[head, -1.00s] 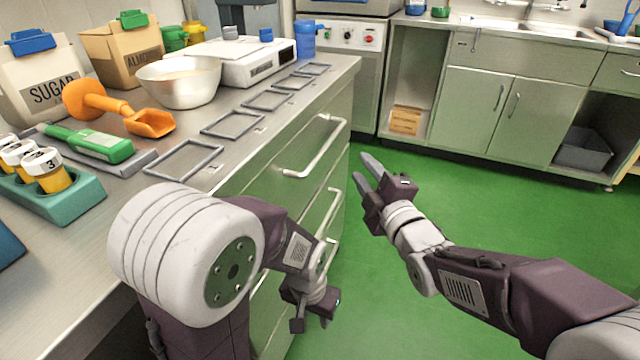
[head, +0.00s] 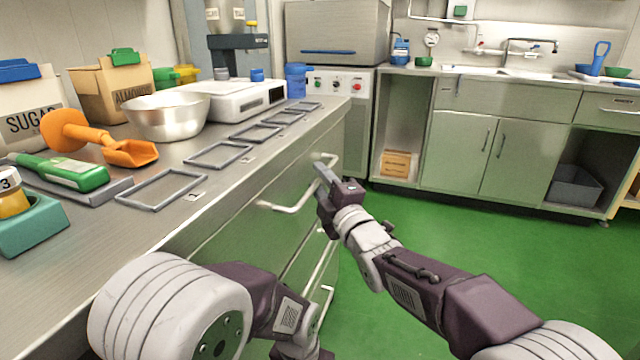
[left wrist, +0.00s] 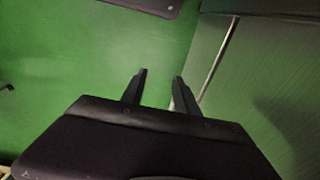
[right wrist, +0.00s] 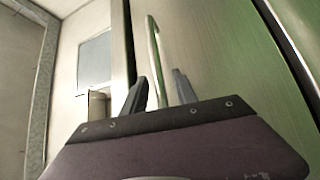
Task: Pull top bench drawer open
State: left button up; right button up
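The top bench drawer (head: 240,215) is a pale green front under the steel worktop, and it looks flush with the bench. Its pale bar handle (head: 288,208) runs along the front and also shows in the right wrist view (right wrist: 153,50). My right gripper (head: 326,172) is at the handle's far end. In the right wrist view its two fingers (right wrist: 160,88) are apart, with the bar between them; I cannot tell whether they touch it. My left gripper (left wrist: 158,88) is open and empty, low beside the lower drawers; a lower handle bar (left wrist: 217,65) is just right of its fingers.
The worktop (head: 95,235) carries a steel bowl (head: 166,116), a white scale (head: 233,97), an orange scoop (head: 130,152) and several flat metal frames (head: 160,190). An oven (head: 355,140) and sink cabinets (head: 470,150) stand behind. The green floor (head: 520,270) at right is clear.

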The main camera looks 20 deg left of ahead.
grip_shut()
dwell(1.4)
